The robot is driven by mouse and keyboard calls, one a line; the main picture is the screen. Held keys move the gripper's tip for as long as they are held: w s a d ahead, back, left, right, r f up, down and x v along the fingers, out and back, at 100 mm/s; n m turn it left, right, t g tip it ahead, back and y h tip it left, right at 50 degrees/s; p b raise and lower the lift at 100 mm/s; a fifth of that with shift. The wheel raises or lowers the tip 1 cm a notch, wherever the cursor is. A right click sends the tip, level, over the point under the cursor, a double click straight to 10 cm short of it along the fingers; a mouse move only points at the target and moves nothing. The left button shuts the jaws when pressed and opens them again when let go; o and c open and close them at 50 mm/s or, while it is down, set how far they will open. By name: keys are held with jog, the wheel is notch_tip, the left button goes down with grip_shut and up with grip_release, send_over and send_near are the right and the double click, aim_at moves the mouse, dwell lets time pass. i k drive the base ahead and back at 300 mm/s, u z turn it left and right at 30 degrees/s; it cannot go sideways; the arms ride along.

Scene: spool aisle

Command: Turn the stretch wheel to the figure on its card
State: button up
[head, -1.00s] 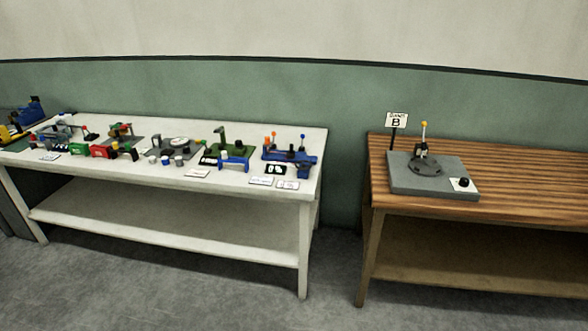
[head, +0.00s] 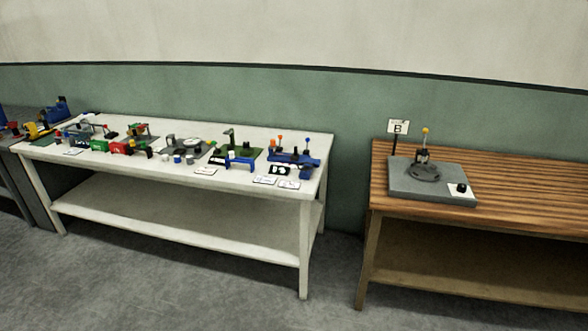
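My gripper is not in view. I cannot tell for sure which device carries the stretch wheel, and no card figure is legible at this distance. On the white table, a blue device (head: 293,158) has levers with orange and blue knobs, and small white cards (head: 265,180) lie in front of it. Left of it stand a green device (head: 238,151) and a grey device with round parts (head: 184,144). On the wooden table, a grey plate (head: 408,188) carries a dark round disc (head: 424,173), an upright lever with a yellow knob (head: 425,131) and a black knob.
The white table (head: 318,149) and wooden table (head: 520,190) stand along the wall with a narrow gap between them. A dark table (head: 30,170) is at far left. The grey floor (head: 190,285) in front is clear.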

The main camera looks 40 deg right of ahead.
aim_at(305, 167)
jog(key=z, duration=0.15)
jog(key=i, duration=0.95)
jog(key=u, duration=0.05)
